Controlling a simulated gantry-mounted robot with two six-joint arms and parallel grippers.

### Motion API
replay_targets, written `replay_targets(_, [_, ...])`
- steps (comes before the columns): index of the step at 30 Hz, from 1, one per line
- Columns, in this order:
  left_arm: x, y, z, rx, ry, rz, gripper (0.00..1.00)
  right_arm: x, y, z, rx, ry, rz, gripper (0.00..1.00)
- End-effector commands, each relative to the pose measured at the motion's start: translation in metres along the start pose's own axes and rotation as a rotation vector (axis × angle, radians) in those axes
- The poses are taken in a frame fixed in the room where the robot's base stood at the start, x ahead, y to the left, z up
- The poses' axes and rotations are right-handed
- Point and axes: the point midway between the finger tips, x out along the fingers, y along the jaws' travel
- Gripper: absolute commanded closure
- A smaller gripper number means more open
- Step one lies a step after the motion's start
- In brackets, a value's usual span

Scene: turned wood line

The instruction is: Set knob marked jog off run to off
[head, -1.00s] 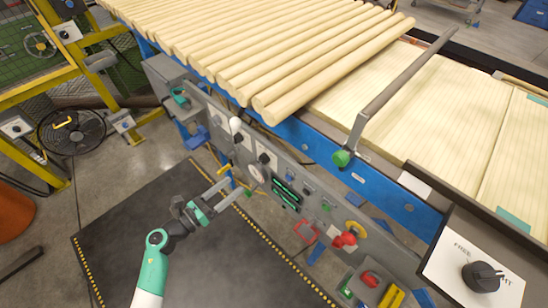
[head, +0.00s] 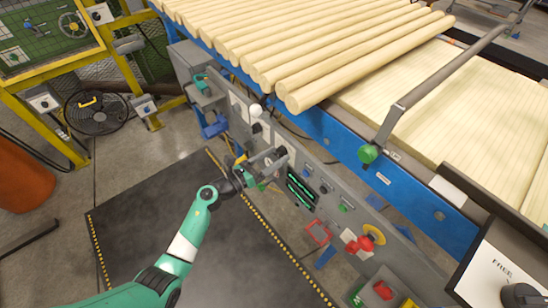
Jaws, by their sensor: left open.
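The panel (head: 325,205) below the rollers carries small black knobs. One black knob (head: 281,151) is right at the tips of my left gripper (head: 271,161), and another (head: 257,128) is further up and to the left. Their markings are too small to read, so I cannot tell which one says jog off run or where it points. My left gripper is open, with its fingers reaching toward the nearer knob. I cannot tell whether they touch it. The fingers partly cover the panel around a round gauge. My right gripper is not in view.
A white ball-topped lever (head: 255,110) stands beside the knobs. A dark display (head: 301,189), a red emergency button (head: 364,243) and a red frame (head: 318,233) are further right. Wooden rods (head: 340,78) lie above the panel. A dark mat (head: 190,240) covers the floor below.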

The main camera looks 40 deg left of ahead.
Motion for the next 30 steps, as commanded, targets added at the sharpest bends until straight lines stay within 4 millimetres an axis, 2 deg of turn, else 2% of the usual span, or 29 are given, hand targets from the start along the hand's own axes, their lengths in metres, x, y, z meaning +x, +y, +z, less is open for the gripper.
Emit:
replay_targets(2, [-0.0002, 0.0000, 0.0003, 0.000, 0.000, 0.000, 0.26, 0.0002, 0.0000, -0.0003, 0.000, 0.000, 0.000, 1.00])
replay_targets(3, [-0.0003, 0.0000, 0.0003, 0.000, 0.000, 0.000, 0.30, 0.0002, 0.0000, -0.0003, 0.000, 0.000, 0.000, 1.00])
replay_targets(15, [-0.0005, 0.0001, 0.0003, 0.000, 0.000, 0.000, 1.00, 0.0002, 0.0000, -0.0002, 0.000, 0.000, 0.000, 1.00])
replay_targets(23, [-0.0006, 0.0000, 0.0007, -0.012, 0.000, 0.000, 1.00, 0.0014, 0.0000, -0.0013, 0.000, 0.000, 0.000, 1.00])
replay_targets(30, [-0.0006, -0.0006, 0.0021, -0.096, 0.001, 0.001, 1.00, 0.0079, 0.0000, -0.0073, 0.000, 0.000, 0.000, 1.00])
